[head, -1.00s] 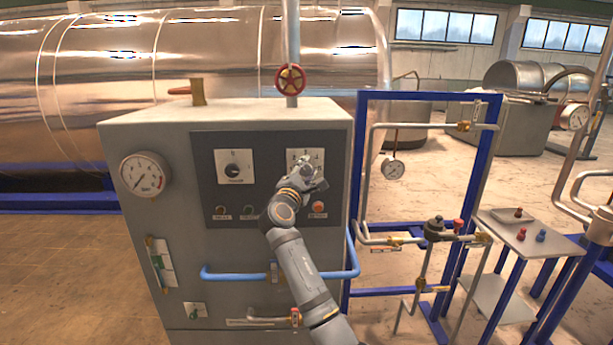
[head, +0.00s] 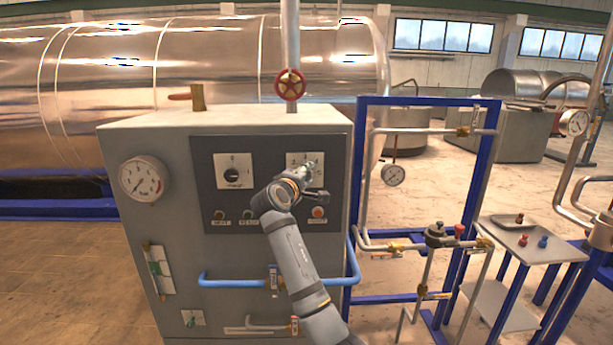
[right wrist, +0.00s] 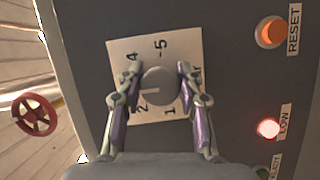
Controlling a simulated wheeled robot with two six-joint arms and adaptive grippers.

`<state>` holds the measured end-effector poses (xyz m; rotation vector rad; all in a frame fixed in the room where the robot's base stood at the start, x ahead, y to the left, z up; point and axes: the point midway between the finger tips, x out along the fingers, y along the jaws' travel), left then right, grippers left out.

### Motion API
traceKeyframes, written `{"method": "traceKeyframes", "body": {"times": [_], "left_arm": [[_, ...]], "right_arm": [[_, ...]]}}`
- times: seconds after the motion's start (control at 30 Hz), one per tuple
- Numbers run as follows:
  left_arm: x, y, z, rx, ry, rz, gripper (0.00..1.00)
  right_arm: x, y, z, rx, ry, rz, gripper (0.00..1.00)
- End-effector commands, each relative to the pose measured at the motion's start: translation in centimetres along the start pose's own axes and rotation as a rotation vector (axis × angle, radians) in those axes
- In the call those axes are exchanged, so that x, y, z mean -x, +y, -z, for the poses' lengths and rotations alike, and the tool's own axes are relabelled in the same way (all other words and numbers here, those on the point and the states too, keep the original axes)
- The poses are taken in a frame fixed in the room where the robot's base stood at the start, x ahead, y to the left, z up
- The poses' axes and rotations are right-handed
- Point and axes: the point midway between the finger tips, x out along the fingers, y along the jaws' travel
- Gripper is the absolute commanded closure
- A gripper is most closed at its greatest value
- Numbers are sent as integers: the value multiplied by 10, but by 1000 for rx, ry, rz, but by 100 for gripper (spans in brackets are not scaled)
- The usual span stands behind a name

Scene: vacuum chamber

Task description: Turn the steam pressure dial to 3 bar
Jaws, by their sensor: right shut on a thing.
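The steam pressure dial is a round grey knob (right wrist: 158,88) on a white plate (right wrist: 118,52) with printed numbers; 1, 2, 4 and 5 can be read in the right wrist view. A pale line on the knob points left, between 2 and 4; the place between them is covered by a finger. My right gripper (right wrist: 158,86) is shut on the knob, one finger on each side. In the head view my right gripper (head: 307,172) is at the dial's plate (head: 314,158) and hides the knob. My left gripper is not in view.
An orange RESET button (right wrist: 271,32) and a lit LOW lamp (right wrist: 268,128) are beside the dial. A second dial (head: 233,171) is left of it. A red handwheel (head: 290,85) stands above the cabinet (head: 172,235). A blue pipe (head: 235,283) runs across the front below.

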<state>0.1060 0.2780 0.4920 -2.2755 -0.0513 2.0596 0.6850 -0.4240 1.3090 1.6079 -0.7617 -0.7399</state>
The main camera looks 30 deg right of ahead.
Motion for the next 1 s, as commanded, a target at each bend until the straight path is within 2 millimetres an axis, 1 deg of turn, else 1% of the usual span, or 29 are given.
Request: {"method": "traceKeyframes", "body": {"times": [0.47, 0.5, 0.63, 0.9, 1.0], "left_arm": [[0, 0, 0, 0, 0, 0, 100], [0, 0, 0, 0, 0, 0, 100], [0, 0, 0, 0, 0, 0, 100], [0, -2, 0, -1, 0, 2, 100], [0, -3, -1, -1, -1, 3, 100]], "right_arm": [[0, -2, 0, -10, -1, 8, 96], [0, -2, 0, -10, -1, 8, 60], [0, -2, 0, -10, -1, 7, 42], [0, -1, 0, -10, 0, 5, 42], [6, -1, 1, -10, 1, 6, 42]]}}
